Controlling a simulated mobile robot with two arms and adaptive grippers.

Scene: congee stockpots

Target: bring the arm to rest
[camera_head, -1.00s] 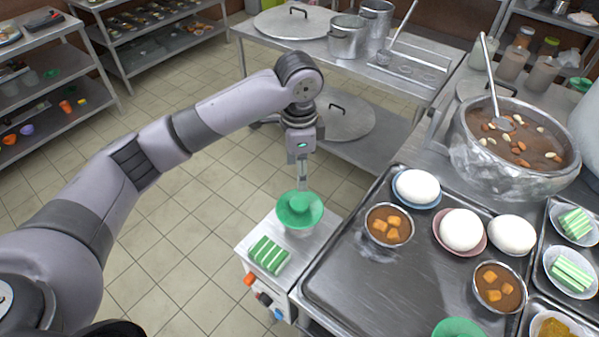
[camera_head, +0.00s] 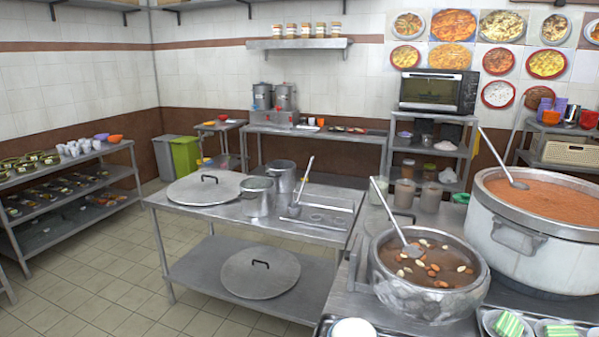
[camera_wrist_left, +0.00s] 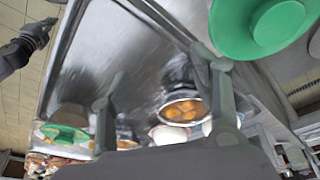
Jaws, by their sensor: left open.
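My left gripper (camera_wrist_left: 164,95) shows in the left wrist view. Its two fingers are wide apart with nothing held between them. It is over a metal tray (camera_wrist_left: 105,45). A bowl with orange cubes (camera_wrist_left: 184,108) is seen between the fingers, beyond their tips or below; the depth is hard to tell. A large green round lid or bowl (camera_wrist_left: 262,25) is at the upper right, and a smaller green one (camera_wrist_left: 66,134) at the lower left. Neither arm shows in the head view.
In the head view, a steel pot of brown soup with a ladle (camera_head: 428,285) and a larger pot (camera_head: 540,235) stand at the right. A steel table (camera_head: 235,222) holds a lid and pots. Tiled floor (camera_head: 110,265) is free at the left.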

